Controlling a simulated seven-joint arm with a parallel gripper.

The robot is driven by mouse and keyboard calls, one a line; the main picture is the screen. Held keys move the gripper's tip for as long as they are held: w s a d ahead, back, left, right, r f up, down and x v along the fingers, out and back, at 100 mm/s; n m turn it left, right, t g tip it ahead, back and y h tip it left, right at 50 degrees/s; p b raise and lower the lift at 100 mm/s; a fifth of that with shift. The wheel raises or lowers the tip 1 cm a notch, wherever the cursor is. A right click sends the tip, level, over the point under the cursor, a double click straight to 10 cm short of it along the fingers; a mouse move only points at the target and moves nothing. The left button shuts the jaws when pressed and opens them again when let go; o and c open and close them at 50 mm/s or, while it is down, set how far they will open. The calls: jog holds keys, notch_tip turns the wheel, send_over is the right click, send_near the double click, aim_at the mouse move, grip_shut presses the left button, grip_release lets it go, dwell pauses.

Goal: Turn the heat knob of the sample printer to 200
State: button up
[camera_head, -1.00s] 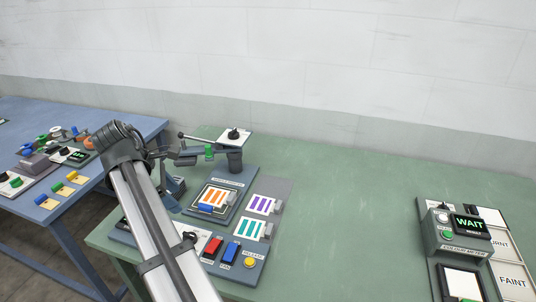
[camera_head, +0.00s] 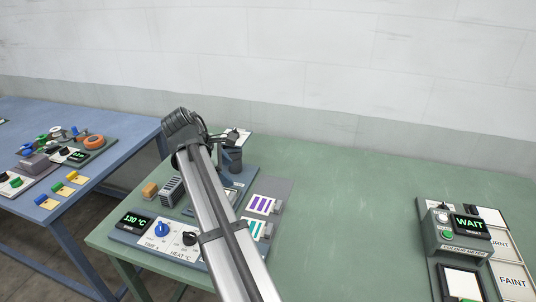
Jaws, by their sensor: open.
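The sample printer stands on the green table, with its white control panel (camera_head: 171,242) at the front left. The black heat knob (camera_head: 190,238) sits on this panel, above the label HEAT °C, just left of my arm. Its pointer is too small to read. A blue knob (camera_head: 162,228) labelled TIME is left of the heat knob. My arm crosses in front of the printer and covers its middle and its front right. My gripper is hidden behind the arm.
Cards with purple stripes (camera_head: 262,204) and teal stripes (camera_head: 247,229) lie right of my arm. A colour meter (camera_head: 459,236) showing WAIT stands at the far right. The green table (camera_head: 345,220) is clear between them. A blue table (camera_head: 100,115) with other devices is at left.

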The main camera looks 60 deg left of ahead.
jog(key=w+m+t, duration=0.1)
jog(key=w+m, duration=0.1)
jog(key=w, duration=1.2)
jog(key=shift+a+r+y, duration=0.2)
jog(key=shift+a+y, duration=0.05)
jog(key=shift+y, duration=0.05)
jog(key=shift+o, duration=0.3)
jog(key=shift+s, duration=0.1)
jog(key=m+g+h, duration=0.2)
jog(key=m+g, duration=0.2)
jog(key=g, duration=0.3)
send_over(189, 234)
notch_tip(189, 234, down, 13)
jog(key=shift+f, duration=0.1)
